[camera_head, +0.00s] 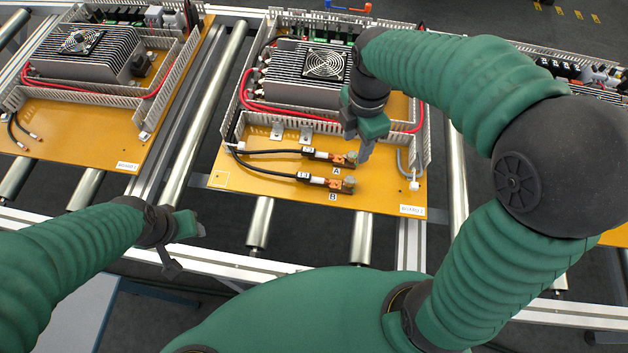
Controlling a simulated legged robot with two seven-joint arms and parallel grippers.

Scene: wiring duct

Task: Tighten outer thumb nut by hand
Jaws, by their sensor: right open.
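The middle board (280,197) carries two black cables ending in copper lugs at terminals marked A and B. A small greyish thumb nut (351,159) sits at the end of terminal A. Another thumb nut (348,185) sits at the end of terminal B, nearer the board's front edge. My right gripper (361,152) reaches down from above, open, with its fingers beside the nut at A. Whether they touch it is too small to tell. My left gripper (188,249) is open and empty, left of the board, above the conveyor's front rail.
A finned heatsink with a fan (325,64), red cable (290,110) and slotted duct walls (428,130) stand behind the terminals. A similar board (75,145) lies to the left. Metal rollers (260,222) and a front rail (240,265) run below the boards.

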